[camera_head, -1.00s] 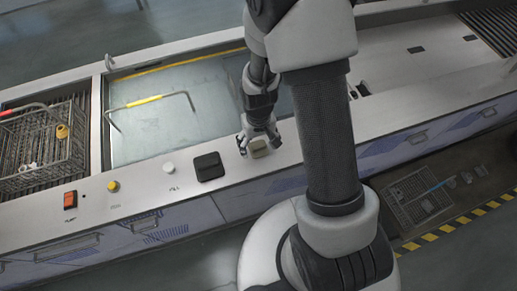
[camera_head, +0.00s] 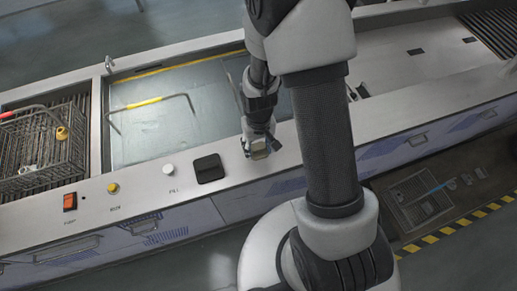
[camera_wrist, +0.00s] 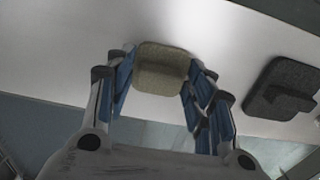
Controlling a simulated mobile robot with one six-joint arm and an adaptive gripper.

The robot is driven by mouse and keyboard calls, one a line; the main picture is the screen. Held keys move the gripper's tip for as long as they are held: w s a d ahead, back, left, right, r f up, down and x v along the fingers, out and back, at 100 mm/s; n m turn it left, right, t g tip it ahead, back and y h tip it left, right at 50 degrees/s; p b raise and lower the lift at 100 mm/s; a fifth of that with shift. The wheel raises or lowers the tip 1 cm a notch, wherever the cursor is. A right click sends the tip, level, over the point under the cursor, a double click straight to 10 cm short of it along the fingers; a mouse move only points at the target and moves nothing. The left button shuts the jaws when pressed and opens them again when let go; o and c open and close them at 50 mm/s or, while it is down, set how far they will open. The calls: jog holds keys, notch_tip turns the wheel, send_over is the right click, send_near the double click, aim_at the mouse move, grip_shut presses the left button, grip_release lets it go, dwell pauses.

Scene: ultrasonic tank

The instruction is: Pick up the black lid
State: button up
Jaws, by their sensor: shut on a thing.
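The black lid (camera_head: 208,168), a dark squarish piece, lies on the tank's front ledge. In the wrist view the black lid (camera_wrist: 270,98) is at the right, apart from my fingers, with a raised grip on top. My gripper (camera_head: 258,146) is at the ledge to the right of the black lid. In the wrist view my gripper (camera_wrist: 161,66) has its blue-padded fingers shut on a beige lid (camera_wrist: 161,53) of similar shape. The beige lid (camera_head: 259,155) also shows below the fingers in the head view. Whether it touches the ledge is unclear.
The tank basin (camera_head: 170,128) with a yellow-gripped handle (camera_head: 147,103) lies behind the ledge. A white knob (camera_head: 168,169), yellow button (camera_head: 113,188) and red switch (camera_head: 70,201) line the ledge to the left. A wire basket (camera_head: 40,145) stands at far left.

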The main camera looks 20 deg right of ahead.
jog(key=shift+c, duration=0.9)
jog(key=shift+r, duration=0.1)
